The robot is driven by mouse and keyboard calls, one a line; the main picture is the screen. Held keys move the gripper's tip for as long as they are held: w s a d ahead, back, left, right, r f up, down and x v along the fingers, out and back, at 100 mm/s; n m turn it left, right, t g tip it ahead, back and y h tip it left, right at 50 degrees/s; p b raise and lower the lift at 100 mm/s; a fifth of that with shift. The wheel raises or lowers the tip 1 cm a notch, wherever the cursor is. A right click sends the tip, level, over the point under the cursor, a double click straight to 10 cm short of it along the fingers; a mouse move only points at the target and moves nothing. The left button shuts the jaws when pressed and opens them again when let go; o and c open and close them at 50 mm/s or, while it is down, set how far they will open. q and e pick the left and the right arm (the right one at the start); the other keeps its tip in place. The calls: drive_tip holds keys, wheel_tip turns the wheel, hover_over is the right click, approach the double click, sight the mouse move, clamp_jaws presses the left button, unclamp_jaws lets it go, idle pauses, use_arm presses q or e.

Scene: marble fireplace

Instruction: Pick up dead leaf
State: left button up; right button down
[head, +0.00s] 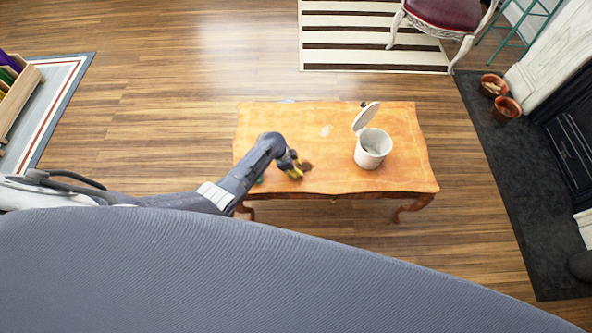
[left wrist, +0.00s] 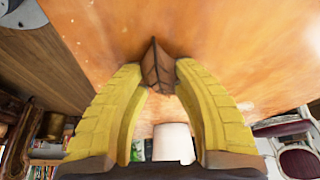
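The brown dead leaf (left wrist: 157,68) sits between the yellow fingertips of my left gripper (left wrist: 160,70) in the left wrist view. Its sides meet both tips, and one end points past them over the orange-brown tabletop. In the head view my left gripper (head: 294,167) is low over the left-centre of the wooden table (head: 330,115), with the leaf (head: 306,165) just at its tips. Whether the leaf touches the table is unclear. My right gripper is not in view.
A white bin (head: 371,154) with its lid (head: 366,117) raised stands on the table, right of my left gripper. A small green thing (head: 259,180) shows by the table's left front edge. A red-seated chair (head: 443,14) and clay pots (head: 505,108) are beyond. Wooden floor surrounds the table.

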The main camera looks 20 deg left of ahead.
use_arm(q)
drive_tip(key=shift+r, duration=0.15)
drive_tip(key=shift+c, duration=0.4)
wheel_tip(320, 180, up, 20)
idle(0.7)
drive_tip(key=shift+w, duration=0.1)
